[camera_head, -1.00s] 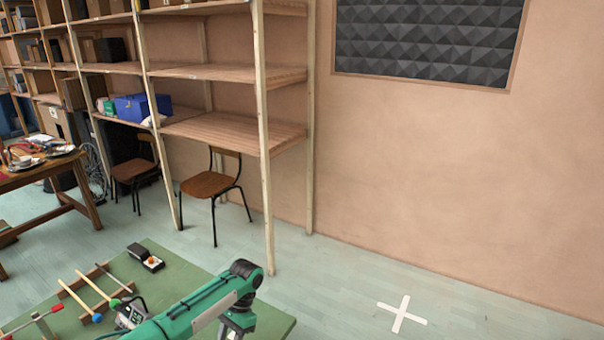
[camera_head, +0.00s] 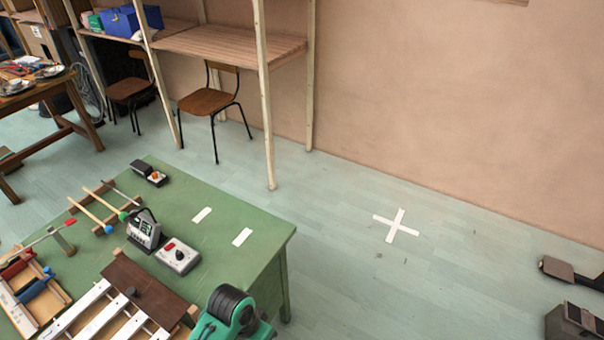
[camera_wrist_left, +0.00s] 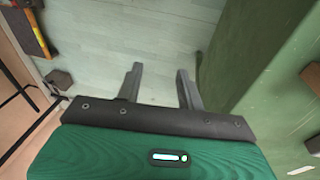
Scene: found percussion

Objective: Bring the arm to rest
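In the left wrist view my left gripper (camera_wrist_left: 160,72) is open, with its two dark fingers apart and nothing between them. Pale floor shows beyond the fingertips. A green surface (camera_wrist_left: 265,55) stands close on the right side of that view. In the head view part of one of my green arms (camera_head: 232,312) shows at the bottom edge, near the right corner of the green bench (camera_head: 255,238). I cannot tell from it which arm it is. No gripper shows in the head view, and my right gripper is in neither current view.
The bench holds mallets (camera_head: 93,212), a small meter (camera_head: 144,230), a grey control box (camera_head: 180,256) and a barred instrument (camera_head: 95,318). Open floor with a white cross (camera_head: 396,226) lies to the right. Chairs (camera_head: 208,102) and shelving (camera_head: 230,42) stand behind.

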